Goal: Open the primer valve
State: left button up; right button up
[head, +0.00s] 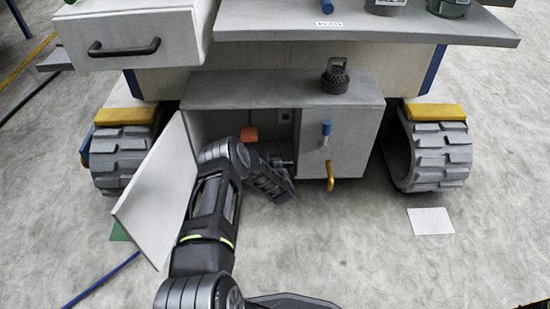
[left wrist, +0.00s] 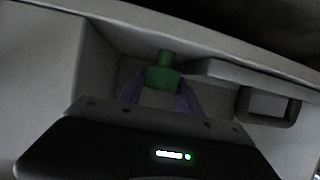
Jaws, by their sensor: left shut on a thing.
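My left gripper (head: 281,164) reaches into the open cabinet under the bench. In the left wrist view its two purplish fingers (left wrist: 160,92) are shut on a green knob (left wrist: 162,76), one finger on each side. The knob has a narrower stem on top and sits in the dim cabinet interior. It may be the primer valve, but no label shows. In the head view the gripper and arm hide the held part. My right gripper is not in view.
The cabinet door (head: 160,195) stands open to the left of my arm. A blue handle (head: 326,128) and a yellow handle (head: 330,176) are on the cabinet's right front. An orange block (head: 249,134) shows inside.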

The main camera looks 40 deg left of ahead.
pick_arm(q)
jog(key=shift+n+g+y+b, duration=0.35)
jog(key=shift+n+g+y, duration=0.45)
jog(key=shift+n+g, duration=0.15)
jog(key=o, duration=1.4)
jog(key=shift+c, duration=0.2)
jog(key=p+v, duration=0.4)
jog(key=v, duration=0.3)
jog(key=shift+s+d+r, duration=0.2)
jog(key=shift+d+r, duration=0.05)
jog(key=shift+d, duration=0.05)
